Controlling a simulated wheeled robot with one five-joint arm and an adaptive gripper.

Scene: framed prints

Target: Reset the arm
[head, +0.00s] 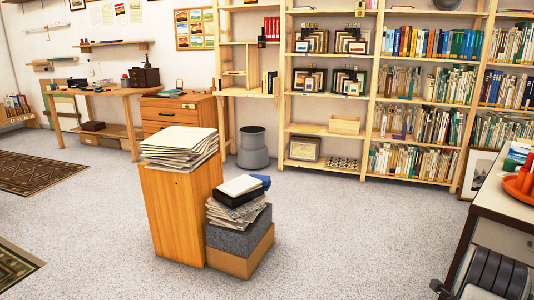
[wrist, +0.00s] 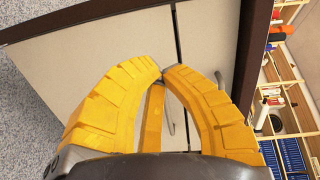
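My gripper (wrist: 165,72) shows in the wrist view, with two thick yellow ribbed fingers curving inward. The gripper is in front of pale cabinet fronts (wrist: 85,65) with a dark brown edge. The view is tilted, and I cannot tell how far the tips are from the cabinet. In the head view I cannot make out the gripper.
A white-topped desk (head: 500,195) with a red tray (head: 519,187) stands close at the right. A wooden pedestal (head: 180,215) with stacked papers stands mid-floor beside a grey box (head: 238,231). Bookshelves line the back wall. Grey floor (head: 350,240) is clear between pedestal and desk.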

